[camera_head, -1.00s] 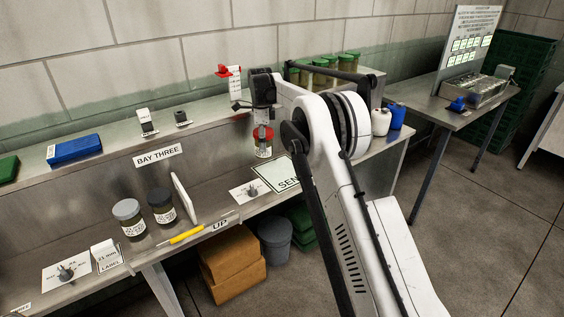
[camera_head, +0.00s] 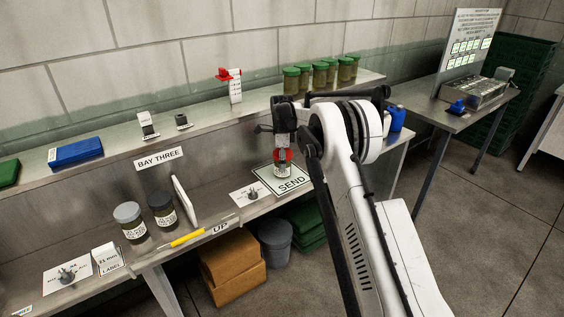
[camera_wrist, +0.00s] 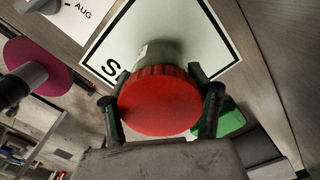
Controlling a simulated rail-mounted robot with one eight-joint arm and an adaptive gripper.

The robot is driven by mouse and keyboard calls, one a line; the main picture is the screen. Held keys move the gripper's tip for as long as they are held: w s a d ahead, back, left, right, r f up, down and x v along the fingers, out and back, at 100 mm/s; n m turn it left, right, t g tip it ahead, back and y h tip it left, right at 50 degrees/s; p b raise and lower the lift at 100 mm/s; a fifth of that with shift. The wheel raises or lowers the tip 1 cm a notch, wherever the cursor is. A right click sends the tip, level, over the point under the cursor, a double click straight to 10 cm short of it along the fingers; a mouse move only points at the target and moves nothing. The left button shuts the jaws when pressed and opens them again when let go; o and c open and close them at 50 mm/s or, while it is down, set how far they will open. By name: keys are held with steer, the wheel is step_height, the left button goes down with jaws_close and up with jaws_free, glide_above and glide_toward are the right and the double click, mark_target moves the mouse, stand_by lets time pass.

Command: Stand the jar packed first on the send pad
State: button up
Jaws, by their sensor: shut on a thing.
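The jar (camera_head: 282,172) has a red lid and a pale label. It is upright in my gripper (camera_head: 283,155), over the white SEND pad (camera_head: 296,185) with its dark green border. In the wrist view the red lid (camera_wrist: 158,102) sits between the two fingers of my gripper (camera_wrist: 160,106), which are shut on it. The pad (camera_wrist: 108,48) shows behind the jar there. I cannot tell whether the jar's base touches the pad. A grey-lidded jar (camera_head: 130,222) and a black-lidded jar (camera_head: 162,208) stand to the left on the bench.
A dial card (camera_head: 247,195) lies just left of the pad. A white upright plate (camera_head: 184,199) and a yellow tool (camera_head: 187,237) are further left. Several green-lidded jars (camera_head: 320,75) stand on the shelf behind. A blue container (camera_head: 397,117) is to the right.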

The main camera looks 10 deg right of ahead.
steer(key=shift+f, duration=0.1)
steer(key=o, duration=1.5)
